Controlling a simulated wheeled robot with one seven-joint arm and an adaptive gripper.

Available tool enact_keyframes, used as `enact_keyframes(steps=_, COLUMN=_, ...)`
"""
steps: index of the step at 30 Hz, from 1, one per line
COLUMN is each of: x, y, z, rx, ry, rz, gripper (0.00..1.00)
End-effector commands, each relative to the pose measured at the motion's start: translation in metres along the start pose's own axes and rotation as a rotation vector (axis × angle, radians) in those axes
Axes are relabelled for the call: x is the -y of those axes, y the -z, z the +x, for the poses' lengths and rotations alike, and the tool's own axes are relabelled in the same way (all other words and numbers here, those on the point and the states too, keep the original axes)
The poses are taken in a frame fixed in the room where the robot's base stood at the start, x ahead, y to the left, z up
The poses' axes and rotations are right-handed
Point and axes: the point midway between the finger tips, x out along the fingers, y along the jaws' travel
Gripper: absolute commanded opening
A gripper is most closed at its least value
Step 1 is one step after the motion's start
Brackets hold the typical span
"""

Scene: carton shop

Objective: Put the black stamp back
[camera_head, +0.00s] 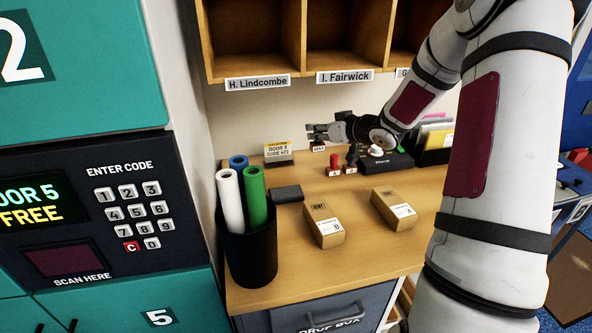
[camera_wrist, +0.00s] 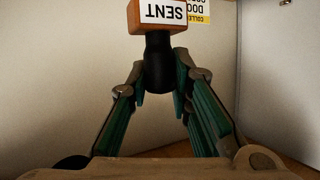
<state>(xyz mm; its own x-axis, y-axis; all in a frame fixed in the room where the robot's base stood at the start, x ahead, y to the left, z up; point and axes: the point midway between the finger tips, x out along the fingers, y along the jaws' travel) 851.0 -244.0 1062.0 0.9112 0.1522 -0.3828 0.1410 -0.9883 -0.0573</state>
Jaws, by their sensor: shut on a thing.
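My gripper (camera_head: 318,132) is stretched out over the back of the desk. In the wrist view its fingers (camera_wrist: 160,85) are shut on the black handle of a stamp (camera_wrist: 158,60). This held stamp has an orange-red block with a white label reading SENT, upside down in that view. In the head view a small SENT label (camera_head: 319,148) shows just under the fingers. A red stamp (camera_head: 334,162) and a black stamp (camera_head: 351,160) stand on the desk to the right, each with a small label in front.
A yellow-topped door-code card (camera_head: 278,152) stands left of my gripper. A dark flat pad (camera_head: 287,194) and two brown cartons (camera_head: 325,226) (camera_head: 394,209) lie nearer. A black bin (camera_head: 250,258) holds rolls at the left. Wooden pigeonholes (camera_head: 295,55) hang above. A black device (camera_head: 398,160) is at the right.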

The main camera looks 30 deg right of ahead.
Motion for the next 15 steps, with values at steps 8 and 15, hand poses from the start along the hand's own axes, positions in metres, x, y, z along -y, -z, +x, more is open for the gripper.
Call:
enact_keyframes(steps=8, x=-0.004, y=-0.046, z=0.018, rx=0.003, ry=-0.001, rz=0.005, gripper=0.02)
enact_keyframes(steps=15, x=-0.004, y=-0.061, z=0.025, rx=0.001, ry=0.000, rz=0.003, gripper=0.02)
